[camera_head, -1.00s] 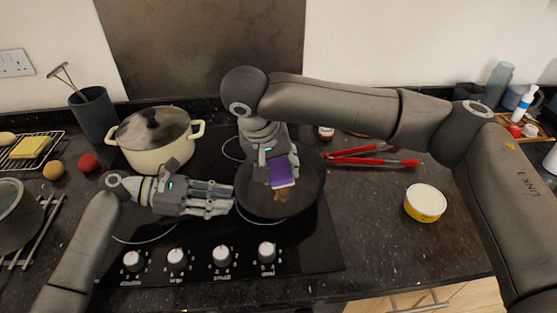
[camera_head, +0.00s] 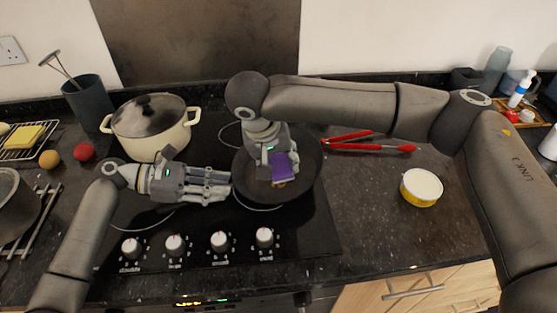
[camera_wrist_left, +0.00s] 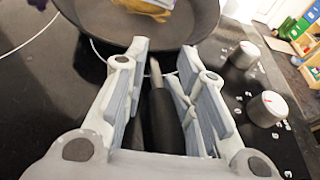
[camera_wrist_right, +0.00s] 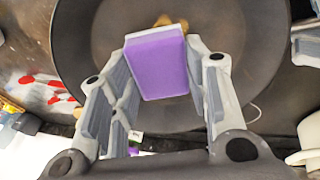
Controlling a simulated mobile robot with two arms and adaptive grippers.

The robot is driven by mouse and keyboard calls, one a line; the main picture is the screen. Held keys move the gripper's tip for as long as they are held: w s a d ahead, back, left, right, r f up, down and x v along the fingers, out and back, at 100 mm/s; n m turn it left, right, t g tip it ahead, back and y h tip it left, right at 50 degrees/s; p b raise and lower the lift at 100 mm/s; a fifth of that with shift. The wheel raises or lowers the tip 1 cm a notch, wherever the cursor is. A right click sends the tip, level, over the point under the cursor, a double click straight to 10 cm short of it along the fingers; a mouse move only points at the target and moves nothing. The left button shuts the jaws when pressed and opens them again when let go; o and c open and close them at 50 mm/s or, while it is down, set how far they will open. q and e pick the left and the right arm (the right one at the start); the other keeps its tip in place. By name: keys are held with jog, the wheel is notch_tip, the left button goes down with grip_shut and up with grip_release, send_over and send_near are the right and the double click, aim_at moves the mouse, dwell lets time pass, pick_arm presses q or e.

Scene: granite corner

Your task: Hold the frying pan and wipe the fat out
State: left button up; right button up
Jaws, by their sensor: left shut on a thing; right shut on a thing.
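The dark frying pan (camera_head: 307,178) sits on the black hob. My left gripper (camera_head: 224,186) is at its left side, shut on the dark handle (camera_wrist_left: 165,122), which runs between the fingers in the left wrist view. My right gripper (camera_head: 281,171) reaches down into the pan from above, shut on a purple sponge with a pale layer (camera_wrist_right: 160,66). The sponge is over the pan floor; I cannot tell if it touches. A yellowish-brown patch of fat (camera_wrist_left: 152,12) shows in the pan, mostly hidden by the sponge in the head view.
A cream pot with a glass lid (camera_head: 150,125) stands behind my left gripper. Red tongs (camera_head: 370,146) and a yellow-sided tub (camera_head: 421,187) lie to the right. Hob knobs (camera_head: 219,240) line the front. The counter between pan and tub is clear.

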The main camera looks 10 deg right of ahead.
aim_at(273, 158)
jog(key=shift+x, duration=0.95)
jog(key=shift+s, duration=0.1)
jog(key=shift+w+a, duration=0.35)
jog(key=shift+w, duration=0.4)
jog(key=shift+w+a, duration=0.35)
jog(key=shift+w, duration=0.35)
jog(key=shift+w+f, duration=0.1)
jog(key=shift+w, duration=0.05)
jog(key=shift+s+d, duration=0.4)
jog(key=shift+s, duration=0.45)
jog(key=shift+s+d, duration=0.35)
jog(key=shift+s, duration=0.5)
jog(key=shift+s+a, duration=0.15)
jog(key=shift+a, duration=0.05)
jog(key=shift+w+a, duration=0.35)
jog(key=shift+w, duration=0.5)
jog(key=shift+w+a, duration=0.4)
jog(key=shift+w, duration=0.45)
jog(key=shift+f, duration=0.15)
